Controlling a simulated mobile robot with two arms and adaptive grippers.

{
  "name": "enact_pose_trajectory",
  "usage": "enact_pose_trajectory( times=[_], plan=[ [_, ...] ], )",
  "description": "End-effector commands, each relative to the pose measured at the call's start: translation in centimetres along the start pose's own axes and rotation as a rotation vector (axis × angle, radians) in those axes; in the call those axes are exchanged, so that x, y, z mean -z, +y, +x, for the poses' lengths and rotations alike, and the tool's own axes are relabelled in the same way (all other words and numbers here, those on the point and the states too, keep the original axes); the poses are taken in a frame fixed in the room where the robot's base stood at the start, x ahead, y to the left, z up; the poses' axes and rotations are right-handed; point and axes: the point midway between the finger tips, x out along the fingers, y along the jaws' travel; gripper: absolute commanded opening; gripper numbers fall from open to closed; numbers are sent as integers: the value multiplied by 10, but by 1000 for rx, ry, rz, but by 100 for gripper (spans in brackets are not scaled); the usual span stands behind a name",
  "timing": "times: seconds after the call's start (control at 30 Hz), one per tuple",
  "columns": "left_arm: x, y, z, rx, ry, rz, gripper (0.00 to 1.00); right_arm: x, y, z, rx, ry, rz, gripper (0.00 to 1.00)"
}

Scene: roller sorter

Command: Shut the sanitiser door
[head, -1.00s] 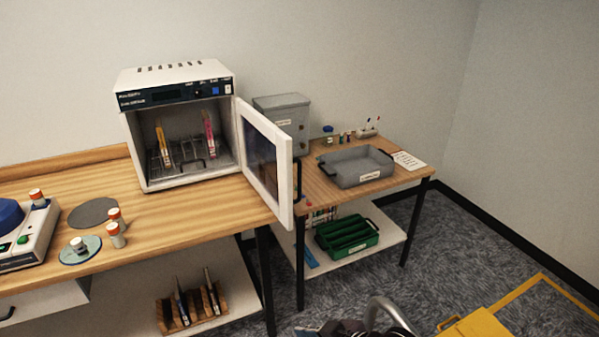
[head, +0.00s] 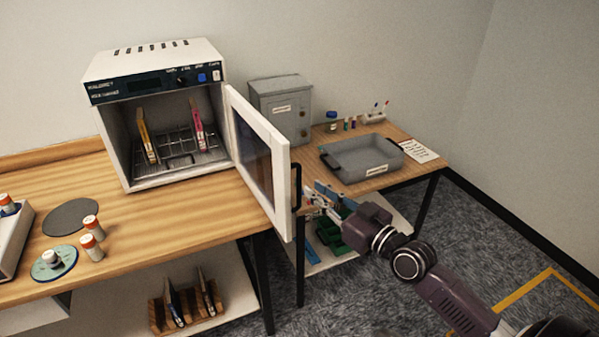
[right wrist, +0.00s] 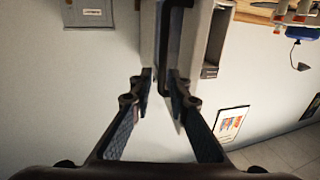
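The white sanitiser (head: 160,115) stands on the wooden bench with its door (head: 282,180) swung wide open to the right. The door has a dark window and a black handle (head: 296,187) on its outer face. My right gripper (head: 314,200) is just right of the handle. In the right wrist view my right gripper (right wrist: 162,82) has its fingers apart, with the black handle (right wrist: 174,35) and the white door edge ahead near the fingertips. I cannot tell whether they touch. My left gripper is not in view.
Two upright tools, one yellow (head: 147,135) and one pink (head: 197,125), stand inside the sanitiser. A grey box (head: 280,105) and a grey tray (head: 345,163) are on the side table behind the door.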

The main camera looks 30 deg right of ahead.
Motion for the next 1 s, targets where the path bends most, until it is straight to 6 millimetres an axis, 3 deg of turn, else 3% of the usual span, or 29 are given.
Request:
enact_pose_trajectory(
  times=[0.2,0.3,0.43,0.7,0.9,1.0],
  plan=[
    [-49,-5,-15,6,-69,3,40,4,0,30,-1,2,3,16],
    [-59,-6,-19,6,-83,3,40,3,-1,44,1,1,1,16],
    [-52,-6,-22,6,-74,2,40,1,-1,59,1,-1,1,16],
    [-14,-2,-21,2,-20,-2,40,0,-2,70,3,-2,0,16],
    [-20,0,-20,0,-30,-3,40,0,-2,70,3,-2,0,15],
    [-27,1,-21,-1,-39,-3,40,0,-2,70,3,-2,0,4]
  ],
)
